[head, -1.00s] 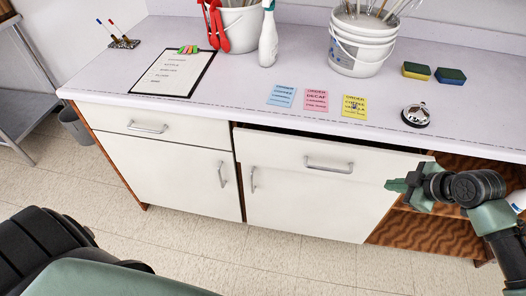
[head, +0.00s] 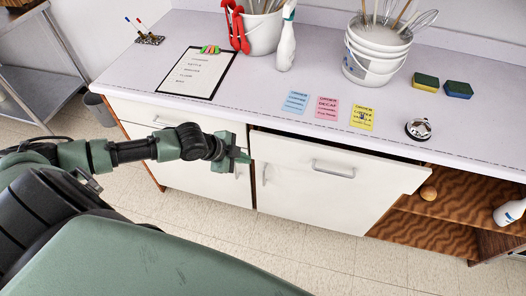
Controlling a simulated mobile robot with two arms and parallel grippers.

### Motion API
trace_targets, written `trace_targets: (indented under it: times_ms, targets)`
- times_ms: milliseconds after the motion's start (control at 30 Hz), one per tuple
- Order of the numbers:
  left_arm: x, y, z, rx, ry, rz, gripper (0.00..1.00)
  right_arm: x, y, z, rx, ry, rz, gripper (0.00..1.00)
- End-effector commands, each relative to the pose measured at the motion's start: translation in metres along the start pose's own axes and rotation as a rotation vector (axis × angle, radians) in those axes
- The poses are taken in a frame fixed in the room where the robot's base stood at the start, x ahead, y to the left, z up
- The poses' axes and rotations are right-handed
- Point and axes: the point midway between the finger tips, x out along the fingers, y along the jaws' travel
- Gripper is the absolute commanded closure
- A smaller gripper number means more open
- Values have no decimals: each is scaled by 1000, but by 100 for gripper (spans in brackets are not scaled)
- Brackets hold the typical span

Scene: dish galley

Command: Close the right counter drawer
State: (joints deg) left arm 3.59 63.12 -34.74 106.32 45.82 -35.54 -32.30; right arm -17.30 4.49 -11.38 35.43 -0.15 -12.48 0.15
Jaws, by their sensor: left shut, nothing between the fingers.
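The right counter drawer (head: 298,157) has a white front and a silver bar handle (head: 333,170). It stands somewhat open, with a dark gap between its top edge and the countertop. My left gripper (head: 243,158) is shut and empty. In the picture it lies just left of the drawer's left edge, in front of the left cabinet; I cannot tell whether it touches anything. The left drawer (head: 135,112) looks closed and is partly hidden by my left arm. My right gripper is out of view.
The countertop (head: 270,125) holds a clipboard, order cards, a bell (head: 418,129), sponges, a spray bottle (head: 287,40) and buckets (head: 375,55) of utensils. Open wooden shelves (head: 450,185) are at the right. The floor in front is clear.

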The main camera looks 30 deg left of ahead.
Motion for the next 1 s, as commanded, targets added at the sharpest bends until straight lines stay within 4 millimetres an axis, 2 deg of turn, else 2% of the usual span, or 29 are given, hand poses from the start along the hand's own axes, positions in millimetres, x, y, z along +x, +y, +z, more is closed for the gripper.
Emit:
trace_targets:
  times_ms: [167, 533, 600, 700, 1000]
  targets:
    - [23, 0, -2, -5, 4, -1, 100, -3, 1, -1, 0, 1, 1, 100]
    - [100, 0, -2, -5, 2, -1, 100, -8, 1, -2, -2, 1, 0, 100]
    - [104, -15, -1, -3, 0, -6, 100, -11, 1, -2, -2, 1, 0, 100]
    - [110, -25, -1, -3, 0, -4, 100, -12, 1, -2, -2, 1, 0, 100]
    - [117, -36, 0, -2, 1, -1, 100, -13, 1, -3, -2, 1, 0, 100]
